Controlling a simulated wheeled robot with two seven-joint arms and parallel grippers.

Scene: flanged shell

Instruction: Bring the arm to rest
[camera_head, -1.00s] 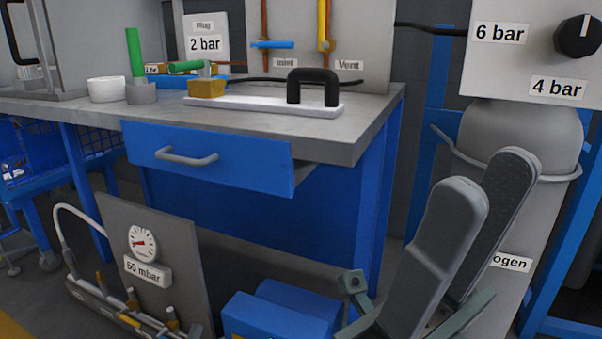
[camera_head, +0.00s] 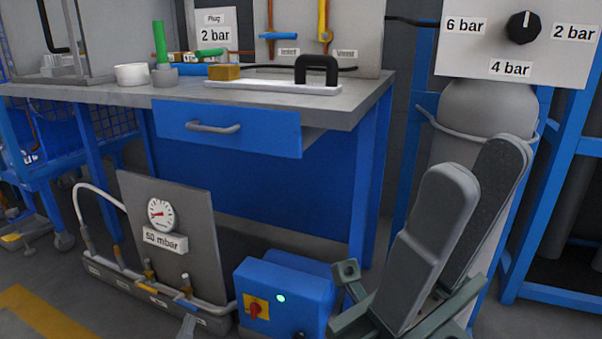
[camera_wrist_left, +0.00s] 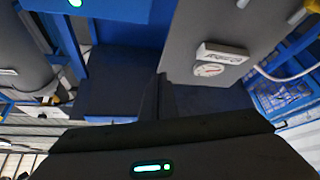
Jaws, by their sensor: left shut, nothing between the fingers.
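My right gripper (camera_head: 463,215) stands large at the lower right of the head view. Its two long grey finger pads point up and stand apart, with nothing visible between them. Most of both arms is out of view.
A gauge panel (camera_head: 175,260) marked 50 mbar with pipework stands on the floor beside a blue box (camera_head: 290,285) with a red switch and a lit green lamp. A workbench (camera_head: 375,90) stands behind. A grey cylinder (camera_head: 490,105) is behind my right gripper. Floor at lower left is clear.

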